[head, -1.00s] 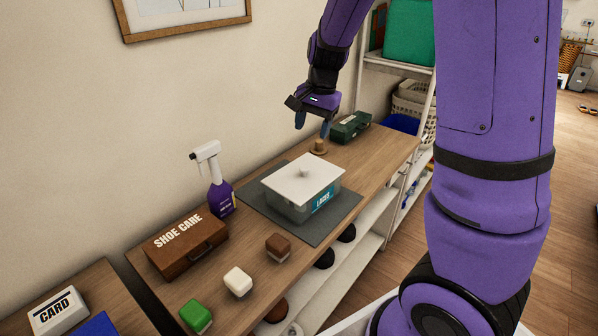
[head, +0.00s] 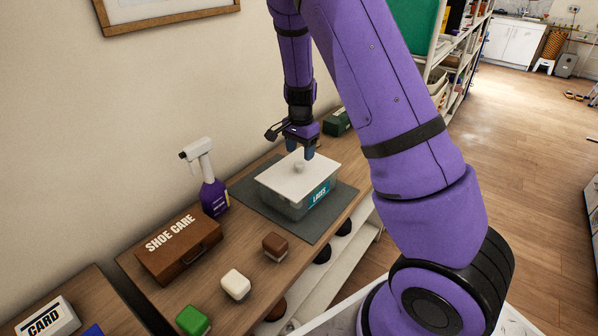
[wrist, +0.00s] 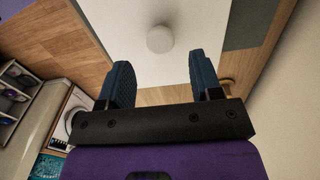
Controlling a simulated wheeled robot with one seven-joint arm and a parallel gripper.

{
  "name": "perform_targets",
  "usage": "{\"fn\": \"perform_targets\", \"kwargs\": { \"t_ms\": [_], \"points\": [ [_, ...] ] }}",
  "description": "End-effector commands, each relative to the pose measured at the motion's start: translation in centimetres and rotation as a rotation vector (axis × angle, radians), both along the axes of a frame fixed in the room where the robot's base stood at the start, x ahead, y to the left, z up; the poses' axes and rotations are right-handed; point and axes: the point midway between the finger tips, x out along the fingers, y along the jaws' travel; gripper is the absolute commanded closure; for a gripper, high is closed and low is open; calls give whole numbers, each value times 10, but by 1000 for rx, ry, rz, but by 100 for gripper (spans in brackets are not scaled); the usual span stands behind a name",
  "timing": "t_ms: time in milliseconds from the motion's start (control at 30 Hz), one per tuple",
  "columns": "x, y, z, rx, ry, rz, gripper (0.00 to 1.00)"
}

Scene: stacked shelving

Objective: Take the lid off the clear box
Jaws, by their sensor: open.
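The clear box (head: 290,205) with a teal label stands on a dark grey mat (head: 318,229) on the wooden shelf top. Its white lid (head: 284,182) lies on it, with a round white knob (head: 299,166) in the middle. My gripper (head: 300,151) is open and empty, pointing down above the far part of the lid, close to the knob. In the wrist view the knob (wrist: 160,39) is beyond my open fingers (wrist: 163,85), roughly midway between them sideways. Nothing is between the fingers. I cannot tell the exact height of the fingertips over the lid.
A purple spray bottle (head: 213,193) and a brown shoe care box (head: 178,247) stand left of the mat. Brown (head: 276,246), white (head: 236,284) and green (head: 192,320) blocks line the front. A green box (head: 337,122) stands behind my gripper.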

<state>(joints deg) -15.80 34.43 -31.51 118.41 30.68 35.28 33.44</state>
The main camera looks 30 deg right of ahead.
Motion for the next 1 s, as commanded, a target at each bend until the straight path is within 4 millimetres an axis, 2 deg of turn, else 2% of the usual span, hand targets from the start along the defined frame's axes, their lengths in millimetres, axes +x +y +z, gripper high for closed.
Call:
{"fn": "perform_targets", "kwargs": {
  "t_ms": [167,433,767,1000],
  "points": [
    [0,2,-13,1,1,0,41],
    [0,4,-48,1,1,-1,41],
    [0,4,-54,0,-1,1,41],
    [0,4,-54,0,-1,1,96]
  ]
}}
